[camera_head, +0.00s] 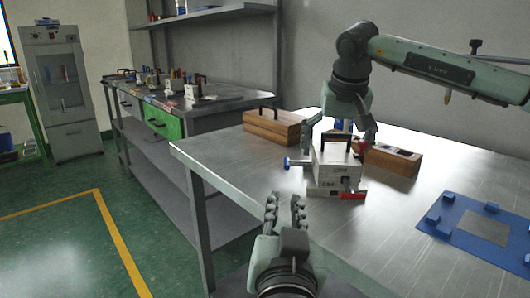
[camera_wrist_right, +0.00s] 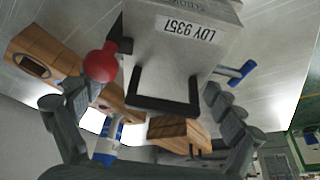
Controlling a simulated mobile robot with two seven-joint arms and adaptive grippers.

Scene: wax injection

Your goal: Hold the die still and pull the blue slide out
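The die (camera_head: 330,172) is a pale metal block with a black handle on top, standing on the steel table. It also shows in the right wrist view (camera_wrist_right: 190,50), labelled LDY 9357. The blue slide (camera_head: 298,162) sticks out of its left side; a blue-ended bar (camera_wrist_right: 241,72) shows in the wrist view. A red ball knob (camera_wrist_right: 100,66) is on the die's other side. My right gripper (camera_head: 339,135) is above the die, open, its fingers either side of the handle (camera_wrist_right: 165,103). My left gripper (camera_head: 285,206) is open and empty, in front of the die and left.
Wooden boxes stand behind the die at left (camera_head: 273,126) and right (camera_head: 392,160). A blue fixture plate (camera_head: 455,225) lies at the table's right. A red-marked piece (camera_head: 352,195) is at the die's front foot. The table (camera_head: 235,165) left of the die is clear.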

